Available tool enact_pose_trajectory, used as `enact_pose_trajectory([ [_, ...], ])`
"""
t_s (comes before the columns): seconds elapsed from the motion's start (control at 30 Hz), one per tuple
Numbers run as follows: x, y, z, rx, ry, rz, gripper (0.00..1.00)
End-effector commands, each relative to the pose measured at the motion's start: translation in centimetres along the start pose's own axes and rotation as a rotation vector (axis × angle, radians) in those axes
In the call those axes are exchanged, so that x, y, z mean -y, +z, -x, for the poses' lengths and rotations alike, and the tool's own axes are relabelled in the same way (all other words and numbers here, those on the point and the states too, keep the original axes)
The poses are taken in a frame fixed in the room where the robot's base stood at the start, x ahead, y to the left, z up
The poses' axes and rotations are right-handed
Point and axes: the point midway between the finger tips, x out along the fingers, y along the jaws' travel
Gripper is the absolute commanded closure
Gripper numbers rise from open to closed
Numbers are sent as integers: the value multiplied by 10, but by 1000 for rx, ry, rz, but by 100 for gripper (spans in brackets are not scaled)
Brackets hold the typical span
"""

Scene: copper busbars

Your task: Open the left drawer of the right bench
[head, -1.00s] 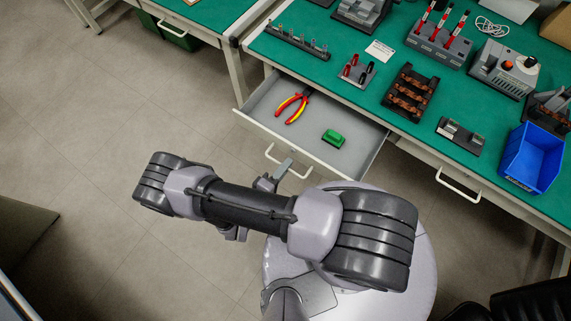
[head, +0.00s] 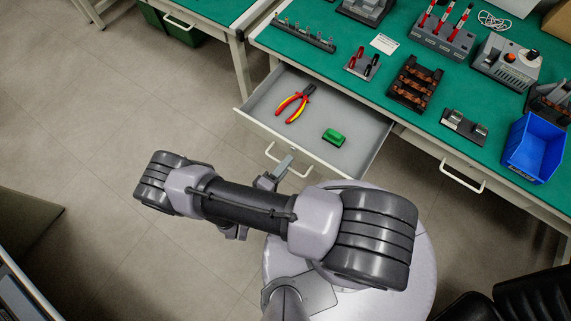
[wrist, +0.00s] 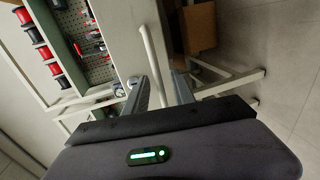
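The left drawer (head: 345,160) of the right bench (head: 375,88) stands pulled out, with its inside showing in the head view. Red-yellow pliers (head: 294,104) and a green block (head: 334,137) lie in it. Its white handle (head: 270,153) is on the front face. My gripper (head: 281,170) is at this handle, partly hidden by my arm. In the wrist view the handle bar (wrist: 150,55) runs between the two fingers of my gripper (wrist: 160,85). The fingers are apart, with a gap visible beside the bar.
The bench's right drawer is shut, its handle (head: 462,177) showing. A blue bin (head: 533,148) and tool holders stand on the green top. Another bench (head: 205,12) is at upper left. A black chair (head: 520,300) is at lower right. The floor at left is clear.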

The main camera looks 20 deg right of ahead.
Motion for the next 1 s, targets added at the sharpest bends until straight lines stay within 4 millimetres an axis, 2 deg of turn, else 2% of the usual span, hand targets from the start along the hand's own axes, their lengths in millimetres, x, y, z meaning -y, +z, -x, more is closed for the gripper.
enact_pose_trajectory([
  [0.33, 0, 0, 0, 0, 0, 0, 70],
  [0.47, -1, -1, 11, -4, 0, 1, 70],
  [0.57, -2, -1, 34, -8, -1, 0, 70],
  [0.8, -2, -1, 112, -8, -2, -2, 70],
  [1.0, -1, -1, 160, -3, -2, -1, 70],
])
